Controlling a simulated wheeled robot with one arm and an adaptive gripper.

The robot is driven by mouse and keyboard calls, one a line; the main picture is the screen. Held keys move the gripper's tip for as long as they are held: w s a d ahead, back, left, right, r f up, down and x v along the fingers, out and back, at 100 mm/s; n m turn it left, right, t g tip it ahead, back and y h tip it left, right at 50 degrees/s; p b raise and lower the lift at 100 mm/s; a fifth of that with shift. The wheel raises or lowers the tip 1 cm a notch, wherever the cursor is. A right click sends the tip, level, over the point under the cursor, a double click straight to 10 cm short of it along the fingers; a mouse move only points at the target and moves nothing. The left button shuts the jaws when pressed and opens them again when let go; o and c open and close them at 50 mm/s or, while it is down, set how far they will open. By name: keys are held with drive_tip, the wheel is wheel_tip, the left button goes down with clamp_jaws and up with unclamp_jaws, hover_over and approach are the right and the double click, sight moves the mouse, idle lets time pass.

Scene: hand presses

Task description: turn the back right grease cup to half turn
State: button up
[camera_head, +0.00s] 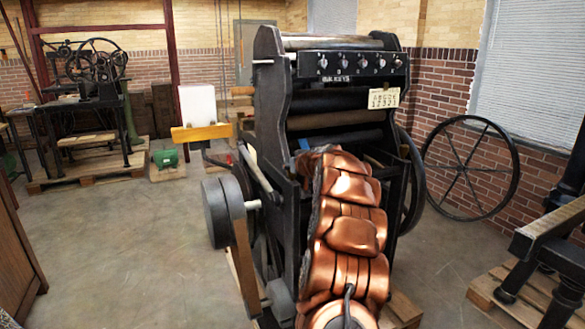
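A large black hand press (270,100) stands in the middle of the view. A row of several small round knobs (343,63) runs along its top front panel, with lettering below that seems to read "INK KEYS". I cannot make out the back right grease cup; it is hidden or too small to tell. My copper-coloured arm (345,230) rises from the bottom of the view and covers the press's lower front. My gripper does not show; it seems to be hidden beyond the arm's upper end, so its state and distance from the press cannot be seen.
A spoked wheel (468,168) leans by the brick wall at right. A black machine (550,240) stands on a pallet at the right edge. Another wheeled press (95,75) stands back left. A wooden cabinet (15,250) is at the left edge. The floor (120,250) left of the press is clear.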

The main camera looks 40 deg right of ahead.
drive_tip(key=o, duration=1.2)
drive_tip(key=shift+c, duration=0.2)
drive_tip(key=shift+s, duration=0.1)
drive_tip(key=v, duration=1.1)
drive_tip(key=shift+s+a, duration=0.2)
drive_tip(key=shift+s, duration=0.15)
drive_tip(key=shift+r, duration=0.1)
